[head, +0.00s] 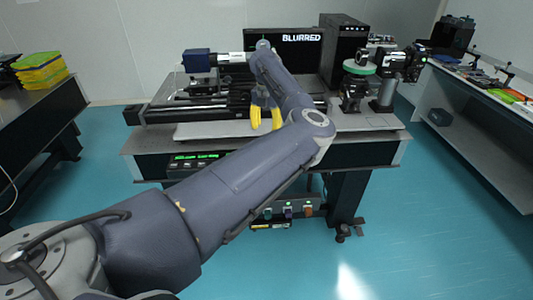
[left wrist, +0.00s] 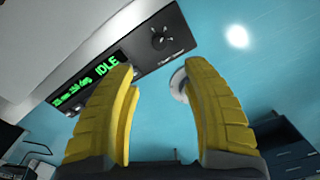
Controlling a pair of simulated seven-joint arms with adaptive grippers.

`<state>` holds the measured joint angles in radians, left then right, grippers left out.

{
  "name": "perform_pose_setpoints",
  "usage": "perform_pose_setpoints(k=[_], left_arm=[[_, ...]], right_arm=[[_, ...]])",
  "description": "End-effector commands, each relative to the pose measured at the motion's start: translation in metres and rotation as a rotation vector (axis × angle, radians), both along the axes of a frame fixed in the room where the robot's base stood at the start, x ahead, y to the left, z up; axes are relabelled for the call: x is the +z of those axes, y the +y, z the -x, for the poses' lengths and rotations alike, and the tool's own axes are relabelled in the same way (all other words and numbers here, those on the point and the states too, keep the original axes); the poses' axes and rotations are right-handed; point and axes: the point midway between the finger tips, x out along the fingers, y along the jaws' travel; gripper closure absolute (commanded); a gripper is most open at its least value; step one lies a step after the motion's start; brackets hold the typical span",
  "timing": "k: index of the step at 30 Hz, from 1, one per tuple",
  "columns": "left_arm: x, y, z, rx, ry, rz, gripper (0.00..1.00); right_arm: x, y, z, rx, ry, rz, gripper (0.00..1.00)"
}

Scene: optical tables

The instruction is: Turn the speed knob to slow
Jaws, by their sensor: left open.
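The speed knob (left wrist: 160,40) is a small black round dial with a light mark, on a black control panel (left wrist: 130,50) with green lettering reading IDLE. In the left wrist view it lies just beyond the gap between my fingertips, apart from them. My left gripper (left wrist: 160,78) is open and empty, with thick yellow ribbed fingers. In the head view, my left gripper (head: 265,120) points down over the front of the table; the panel (head: 195,160) shows below the tabletop edge, and my forearm hides the knob. My right gripper is not in view.
The optical table (head: 370,137) carries a rail assembly, a monitor (head: 285,48) reading BLURRED, a black computer tower (head: 343,45) and optics at right. Side tables stand left and right. The blue floor (head: 430,220) in front is clear.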

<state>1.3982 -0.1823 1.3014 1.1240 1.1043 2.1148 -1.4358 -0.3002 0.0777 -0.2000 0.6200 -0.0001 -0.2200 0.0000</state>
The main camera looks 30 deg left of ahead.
Motion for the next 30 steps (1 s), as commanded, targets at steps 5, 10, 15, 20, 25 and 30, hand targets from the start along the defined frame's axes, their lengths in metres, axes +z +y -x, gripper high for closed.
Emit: perform_pose_setpoints(k=[5,10,15,20,25,30], left_arm=[[-0.035,0.0,0.001,-0.002,0.003,-0.001,0.52],[-0.066,0.0,0.001,-0.002,0.003,-0.001,0.52],[-0.093,0.001,0.001,-0.002,0.002,-0.002,0.52],[-0.112,0.001,0.001,-0.002,0.001,-0.002,0.52],[-0.124,0.001,0.001,-0.001,0.001,-0.002,0.52],[-0.129,0.001,0.0,-0.001,0.0,-0.002,0.52]], right_arm=[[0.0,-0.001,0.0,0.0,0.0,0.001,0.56],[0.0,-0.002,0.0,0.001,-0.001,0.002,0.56],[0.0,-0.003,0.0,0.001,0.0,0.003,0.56],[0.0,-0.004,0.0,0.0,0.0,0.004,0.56],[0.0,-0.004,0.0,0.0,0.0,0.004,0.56],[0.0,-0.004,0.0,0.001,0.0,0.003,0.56]])
